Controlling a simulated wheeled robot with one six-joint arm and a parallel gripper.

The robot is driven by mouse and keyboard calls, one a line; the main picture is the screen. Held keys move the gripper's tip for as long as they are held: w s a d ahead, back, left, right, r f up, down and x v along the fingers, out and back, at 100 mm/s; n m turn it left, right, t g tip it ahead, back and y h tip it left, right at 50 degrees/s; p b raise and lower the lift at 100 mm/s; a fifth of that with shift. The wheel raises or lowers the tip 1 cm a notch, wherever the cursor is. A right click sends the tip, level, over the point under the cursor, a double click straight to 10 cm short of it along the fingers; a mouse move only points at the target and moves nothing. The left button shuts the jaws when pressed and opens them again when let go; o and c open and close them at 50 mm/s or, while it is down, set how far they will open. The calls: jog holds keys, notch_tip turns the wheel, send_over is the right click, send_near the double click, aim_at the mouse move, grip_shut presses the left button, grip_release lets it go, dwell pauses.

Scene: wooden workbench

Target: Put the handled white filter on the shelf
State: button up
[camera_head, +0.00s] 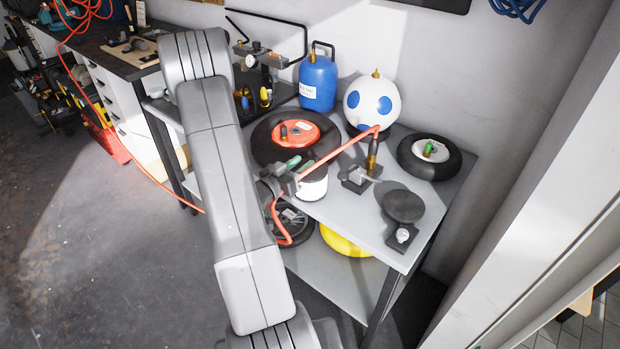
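A white, ribbed cylinder (313,187), which looks like the filter, is at the front edge of the grey table top. A dark fitting with green parts and the orange hose lie close to its upper left, so I cannot make out its handle. The grey lower shelf (325,277) is under the table top. My grey arm crosses the picture from the bottom centre to the upper left and hides part of the table. I cannot clearly make out my gripper; it may be behind the arm or among the dark parts beside the filter.
The table top holds a black tyre with a red hub (288,134), a blue tank (318,83), a white ball-shaped tank (370,101), a small wheel (429,156) and a dark round plate (403,206). A dark wheel and a yellow object (345,243) occupy the lower shelf's back.

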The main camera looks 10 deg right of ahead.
aim_at(313, 156)
jog(key=shift+f+p+x, duration=0.1)
jog(key=shift+p+x, duration=0.4)
jog(key=shift+x, duration=0.85)
jog(key=shift+f+p+x, duration=0.15)
jog(key=shift+p+x, duration=0.35)
jog(key=shift+x, duration=0.8)
jog(key=shift+s+d, duration=0.1)
grip_shut()
